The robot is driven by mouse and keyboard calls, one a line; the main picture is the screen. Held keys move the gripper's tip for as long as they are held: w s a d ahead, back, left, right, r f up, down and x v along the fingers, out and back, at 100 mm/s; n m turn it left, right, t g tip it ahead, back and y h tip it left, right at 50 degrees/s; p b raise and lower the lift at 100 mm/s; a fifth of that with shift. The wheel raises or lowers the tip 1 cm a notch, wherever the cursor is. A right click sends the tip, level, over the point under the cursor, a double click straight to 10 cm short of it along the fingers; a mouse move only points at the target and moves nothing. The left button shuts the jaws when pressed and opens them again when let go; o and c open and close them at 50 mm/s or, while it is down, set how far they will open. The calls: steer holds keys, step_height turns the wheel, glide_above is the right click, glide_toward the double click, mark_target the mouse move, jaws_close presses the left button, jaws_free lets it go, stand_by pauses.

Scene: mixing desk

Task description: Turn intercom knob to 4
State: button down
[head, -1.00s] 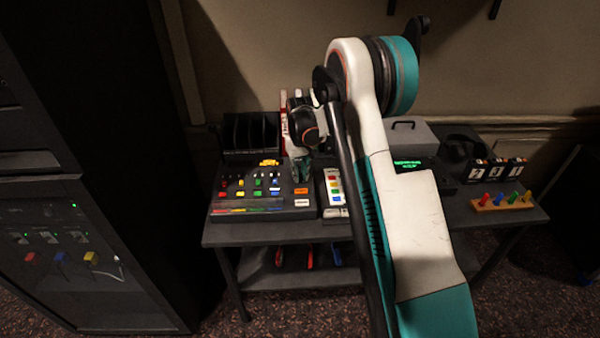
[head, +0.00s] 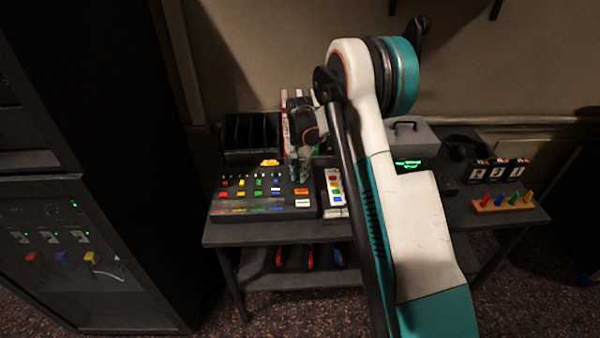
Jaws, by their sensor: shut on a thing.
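The black mixing desk (head: 262,206) with rows of coloured buttons and faders lies on the left part of the table. My gripper (head: 300,178) points down at the desk's upper right area, above the orange and white buttons. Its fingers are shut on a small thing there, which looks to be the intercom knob. The knob is hidden by the fingers, so its pointer and the number 4 cannot be read.
A narrow white panel with coloured buttons (head: 334,190) stands right of the desk. A black slotted rack (head: 250,135) is behind. My arm covers the table's middle. A wooden block with coloured pegs (head: 503,204) and a grey box (head: 412,136) are to the right.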

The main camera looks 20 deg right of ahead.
stand_by(0.3)
steer(key=c, duration=1.5)
jaws_free()
step_height(320, 180, up, 12)
